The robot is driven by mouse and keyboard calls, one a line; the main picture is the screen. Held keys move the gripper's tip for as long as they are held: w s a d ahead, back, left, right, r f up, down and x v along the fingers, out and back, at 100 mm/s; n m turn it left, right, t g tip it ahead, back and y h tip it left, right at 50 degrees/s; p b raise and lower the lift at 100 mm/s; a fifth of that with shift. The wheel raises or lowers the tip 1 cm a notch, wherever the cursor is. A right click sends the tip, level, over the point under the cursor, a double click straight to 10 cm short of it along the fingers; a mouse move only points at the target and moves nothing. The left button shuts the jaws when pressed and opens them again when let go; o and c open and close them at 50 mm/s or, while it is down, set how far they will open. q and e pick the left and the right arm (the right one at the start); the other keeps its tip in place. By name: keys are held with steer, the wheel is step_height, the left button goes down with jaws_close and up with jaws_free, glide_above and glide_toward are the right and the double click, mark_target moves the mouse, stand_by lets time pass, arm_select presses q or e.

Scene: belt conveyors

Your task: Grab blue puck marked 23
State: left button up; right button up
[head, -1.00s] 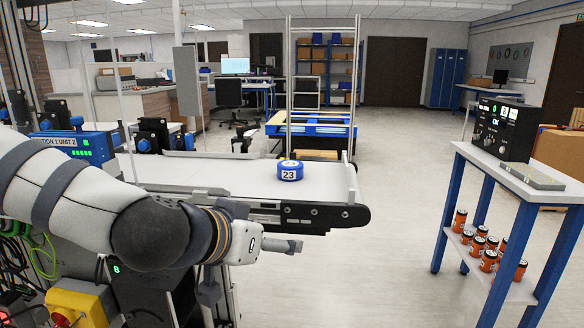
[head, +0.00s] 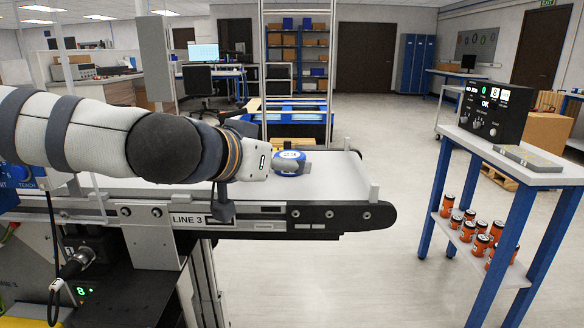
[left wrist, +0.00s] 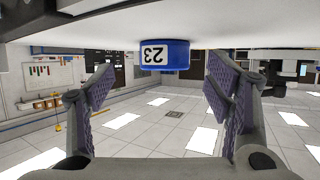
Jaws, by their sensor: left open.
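The blue puck (head: 289,157) has a white top and sits on the conveyor belt (head: 335,167). My left gripper (head: 300,169) is level with it and partly covers it in the head view. In the left wrist view, which is upside down, the puck (left wrist: 165,54) shows its 23 label facing me. The open fingers of the left gripper (left wrist: 160,72) stand on either side of the puck's direction, with the puck ahead between them. I see no finger clearly touching it. My right gripper is not in view.
The conveyor has a low end post (head: 374,192) at its right end. A white-topped blue stand (head: 520,170) on the right holds a black control box (head: 492,112) and several orange cans (head: 469,227) below. Open floor lies between conveyor and stand.

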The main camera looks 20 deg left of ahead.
mark_target(287, 157)
arm_select(q)
steer(key=x, duration=0.3)
steer(key=b+x, duration=0.1)
steer(key=shift+w+a+r, duration=0.2)
steer(key=shift+w, duration=0.15)
steer(key=shift+w+r, duration=0.1)
steer(key=shift+r, duration=0.15)
steer(key=shift+c, duration=0.9)
steer(key=c, duration=1.1)
